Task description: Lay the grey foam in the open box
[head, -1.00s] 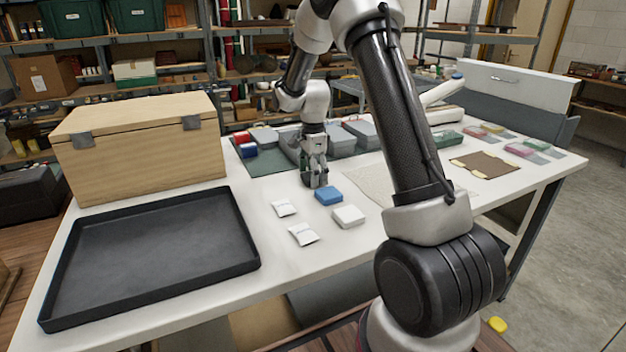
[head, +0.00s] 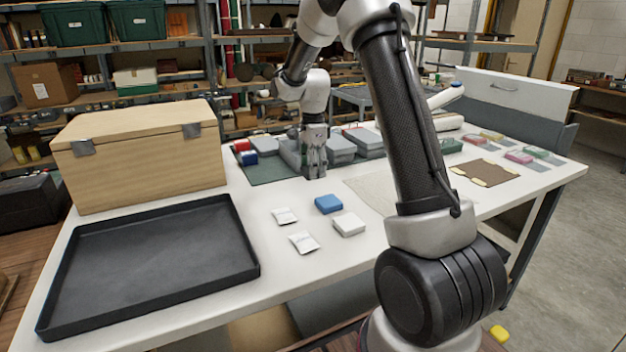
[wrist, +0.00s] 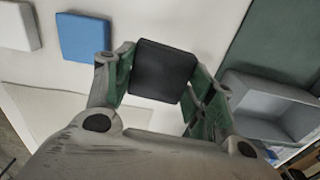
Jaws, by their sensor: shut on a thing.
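My gripper (head: 314,172) is over the table's middle, in front of a row of grey boxes. In the wrist view my gripper (wrist: 160,82) is shut on a dark, nearly black grey foam block (wrist: 163,72), held between green-lined fingers. The block is hard to make out in the head view. A grey open-topped box (wrist: 262,105) shows at the right of the wrist view, apart from the block. Its interior is only partly visible, as a finger and the frame edge cut it off. I cannot tell which grey box it is in the head view.
A blue block (head: 328,203), a white block (head: 348,225) and two small white packets (head: 303,243) lie in front of my gripper. A black tray (head: 150,262) and a wooden chest (head: 140,160) stand left. Grey boxes (head: 341,148) stand behind, by a dark green mat (head: 262,174).

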